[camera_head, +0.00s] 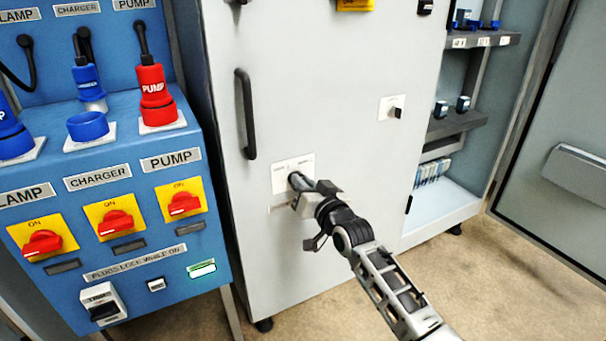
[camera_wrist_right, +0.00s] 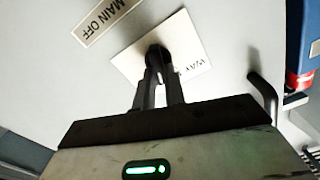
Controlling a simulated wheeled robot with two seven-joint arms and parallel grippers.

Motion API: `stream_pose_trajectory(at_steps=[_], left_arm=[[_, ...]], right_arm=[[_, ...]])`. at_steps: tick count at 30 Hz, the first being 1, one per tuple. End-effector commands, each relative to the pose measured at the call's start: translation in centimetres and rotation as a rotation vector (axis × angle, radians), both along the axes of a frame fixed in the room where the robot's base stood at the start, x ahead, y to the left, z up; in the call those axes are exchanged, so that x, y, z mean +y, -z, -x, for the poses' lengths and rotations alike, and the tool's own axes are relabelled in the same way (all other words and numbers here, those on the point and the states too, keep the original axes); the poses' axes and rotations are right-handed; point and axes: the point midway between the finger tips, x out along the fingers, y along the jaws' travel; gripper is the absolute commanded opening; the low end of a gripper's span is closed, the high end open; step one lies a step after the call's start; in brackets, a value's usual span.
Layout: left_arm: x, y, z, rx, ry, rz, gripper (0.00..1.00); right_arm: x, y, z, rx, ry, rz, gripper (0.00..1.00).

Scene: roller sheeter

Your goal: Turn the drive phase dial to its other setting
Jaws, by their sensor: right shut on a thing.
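A black dial (camera_wrist_right: 158,56) sits on a white plate (camera_head: 285,168) on the grey cabinet door. My right gripper (camera_head: 302,185) is at this dial, its two fingers shut on the knob in the right wrist view (camera_wrist_right: 158,80). The fingers hide most of the knob, so its pointer setting cannot be read. The plate's lettering is small and partly covered, with "WAY" showing in the wrist view. A label reading "MAIN OFF" (camera_wrist_right: 113,20) is beside the plate. A second black dial (camera_head: 397,113) on its own plate is further right, untouched. My left gripper is out of view.
A black door handle (camera_head: 246,115) is above left of the held dial. A blue panel (camera_head: 120,225) with red switches and plugs stands at left. Open shelves (camera_head: 475,130) with small parts are at right, beside an open door (camera_head: 560,130). The floor in front is clear.

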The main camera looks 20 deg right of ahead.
Motion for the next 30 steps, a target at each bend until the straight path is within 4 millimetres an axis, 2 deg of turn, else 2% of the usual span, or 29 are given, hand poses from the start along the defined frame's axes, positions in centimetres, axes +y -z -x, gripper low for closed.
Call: stream_pose_trajectory(at_steps=[10, 17, 28, 29, 30], left_arm=[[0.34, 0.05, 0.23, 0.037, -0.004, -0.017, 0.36], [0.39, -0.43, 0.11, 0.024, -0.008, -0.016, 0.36], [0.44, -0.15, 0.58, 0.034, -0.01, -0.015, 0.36], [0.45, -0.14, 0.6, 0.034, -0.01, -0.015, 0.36], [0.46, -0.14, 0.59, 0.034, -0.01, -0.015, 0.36]], right_arm=[[-0.1, 0.1, 0.01, 0.014, -0.001, -0.16, 0.0], [-0.12, 0.19, 0.01, 0.017, -0.001, -0.193, 0.0], [-0.11, 0.22, 0.01, 0.017, -0.001, -0.198, 0.0], [-0.11, 0.22, 0.01, 0.017, -0.001, -0.198, 0.2], [-0.11, 0.22, 0.01, 0.017, -0.001, -0.198, 0.31]])
